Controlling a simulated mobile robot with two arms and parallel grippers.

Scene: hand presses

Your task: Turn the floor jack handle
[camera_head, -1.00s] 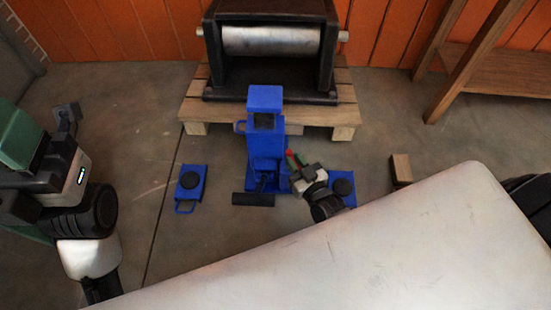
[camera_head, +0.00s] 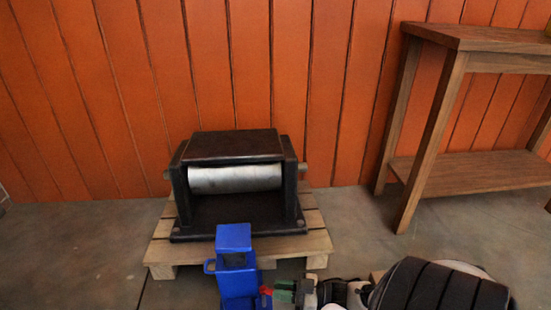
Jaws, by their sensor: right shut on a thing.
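The blue floor jack (camera_head: 237,272) stands upright in front of the pallet, its lower part cut off by the bottom edge of the head view. My right gripper (camera_head: 272,291) comes in from the right at the jack's right side, shut on the jack handle. A small red part and a green part show at its tip, against the jack. The handle itself is mostly hidden by the gripper and the frame edge. My left gripper is out of view.
A black press with a metal roller (camera_head: 235,178) sits on a wooden pallet (camera_head: 320,243) behind the jack. A wooden table (camera_head: 440,190) stands at right against the orange plank wall (camera_head: 330,80). The concrete floor (camera_head: 70,250) at left is clear.

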